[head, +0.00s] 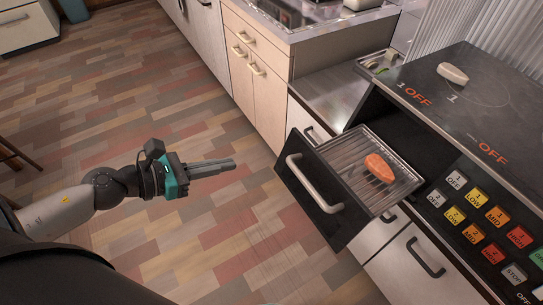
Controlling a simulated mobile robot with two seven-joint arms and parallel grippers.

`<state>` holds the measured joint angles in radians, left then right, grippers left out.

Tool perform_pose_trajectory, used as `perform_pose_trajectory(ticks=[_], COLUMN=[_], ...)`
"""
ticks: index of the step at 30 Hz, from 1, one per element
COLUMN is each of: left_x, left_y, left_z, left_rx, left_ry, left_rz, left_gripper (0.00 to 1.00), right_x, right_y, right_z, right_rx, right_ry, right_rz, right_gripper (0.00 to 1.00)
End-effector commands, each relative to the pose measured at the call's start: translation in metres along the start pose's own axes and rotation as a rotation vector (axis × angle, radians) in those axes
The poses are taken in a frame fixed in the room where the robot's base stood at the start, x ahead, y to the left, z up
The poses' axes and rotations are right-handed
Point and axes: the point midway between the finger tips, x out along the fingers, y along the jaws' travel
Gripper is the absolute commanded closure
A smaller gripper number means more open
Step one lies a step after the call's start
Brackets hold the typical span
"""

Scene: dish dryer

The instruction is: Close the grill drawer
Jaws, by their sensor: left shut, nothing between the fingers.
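The grill drawer (322,187) is pulled out from under the cooktop. It has a black front with a pale curved handle (305,180). Its wire rack (350,160) holds an orange piece of food (379,168) that looks like a salmon fillet. My left gripper (232,164) is shut and empty, with its fingers pointing right toward the drawer. It is over the floor, left of the drawer front and apart from it. My right gripper is not in view.
The cooktop (480,85) with a pale object (452,73) on it stands above the drawer, beside a panel of coloured buttons (477,197). Cabinets with handles (262,80) line the back. The wood-patterned floor (130,90) around my left gripper is clear.

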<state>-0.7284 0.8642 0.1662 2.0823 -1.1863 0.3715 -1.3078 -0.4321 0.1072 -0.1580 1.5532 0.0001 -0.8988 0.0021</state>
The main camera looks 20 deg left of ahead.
Motion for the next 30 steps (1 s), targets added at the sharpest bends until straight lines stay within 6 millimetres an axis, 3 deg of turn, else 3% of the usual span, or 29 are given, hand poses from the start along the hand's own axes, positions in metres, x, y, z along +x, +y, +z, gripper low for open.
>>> perform_pose_trajectory(ticks=[13,30], left_x=[0.045,0.103], left_y=[0.001,0.001], left_z=[0.001,0.001], left_rx=[0.000,-0.002], left_ry=[-0.001,-0.003], left_rz=[0.002,0.002], left_gripper=[1.00,1.00], right_x=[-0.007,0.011], right_y=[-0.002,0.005], right_z=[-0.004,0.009], right_rx=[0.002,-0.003], right_ry=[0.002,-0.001], right_rz=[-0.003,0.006], right_gripper=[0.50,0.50])
